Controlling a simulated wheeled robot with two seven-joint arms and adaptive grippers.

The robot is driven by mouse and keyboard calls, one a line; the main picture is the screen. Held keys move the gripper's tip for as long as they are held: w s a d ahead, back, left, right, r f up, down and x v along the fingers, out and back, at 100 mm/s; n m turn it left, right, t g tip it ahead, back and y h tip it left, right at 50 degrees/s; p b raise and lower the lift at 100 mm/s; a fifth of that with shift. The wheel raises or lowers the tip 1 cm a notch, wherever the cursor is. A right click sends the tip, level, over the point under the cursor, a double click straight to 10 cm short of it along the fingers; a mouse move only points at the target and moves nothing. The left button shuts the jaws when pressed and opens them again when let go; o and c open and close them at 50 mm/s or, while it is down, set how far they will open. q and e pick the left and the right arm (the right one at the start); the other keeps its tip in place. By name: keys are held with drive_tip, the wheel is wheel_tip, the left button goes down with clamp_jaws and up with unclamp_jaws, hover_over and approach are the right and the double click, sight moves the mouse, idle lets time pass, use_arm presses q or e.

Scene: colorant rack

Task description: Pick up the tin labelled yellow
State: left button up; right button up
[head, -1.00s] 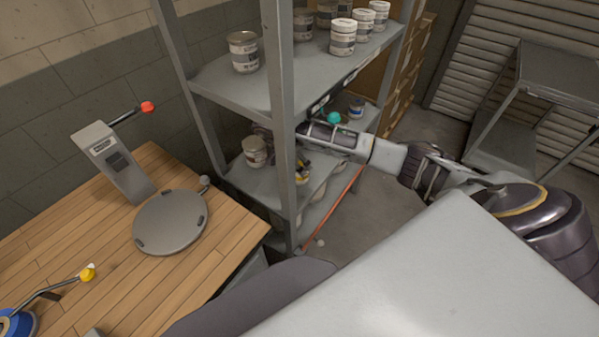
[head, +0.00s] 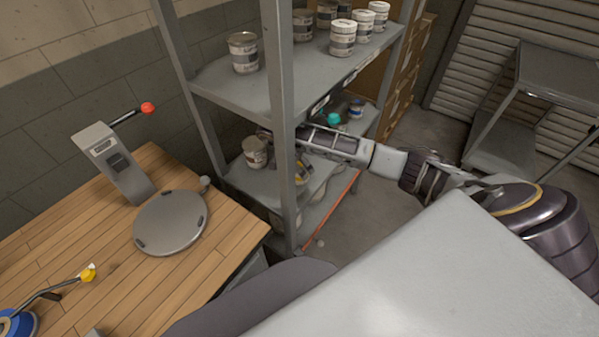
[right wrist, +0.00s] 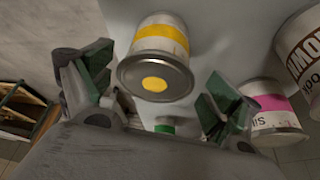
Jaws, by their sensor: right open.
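The tin with a yellow band and a yellow dot on its lid (right wrist: 160,45) shows in the right wrist view, at the top middle. It lies between the two fingers of my right gripper (right wrist: 153,92), which is open with a finger to each side and clear space between fingers and tin. In the head view the right arm reaches into the lower shelf level, and the gripper's end is mostly hidden behind the front post. I cannot make out the yellow tin for sure in the head view. My left gripper is not in view.
A green-banded tin (right wrist: 165,124), a pink-banded tin (right wrist: 268,108) and a brown-lettered tin (right wrist: 304,48) stand close by. The shelf post (head: 283,120) is close to the arm. Several tins stand on the shelf above (head: 225,85). A wooden bench (head: 90,240) is at left.

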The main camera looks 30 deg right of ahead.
drive_tip(key=shift+s+p+x, duration=0.15)
drive_tip(key=shift+x, duration=0.65)
drive_tip(key=shift+s+p+x, duration=0.15)
drive_tip(key=shift+x, duration=1.55)
drive_tip(key=shift+c, duration=0.5)
drive_tip(key=c, duration=1)
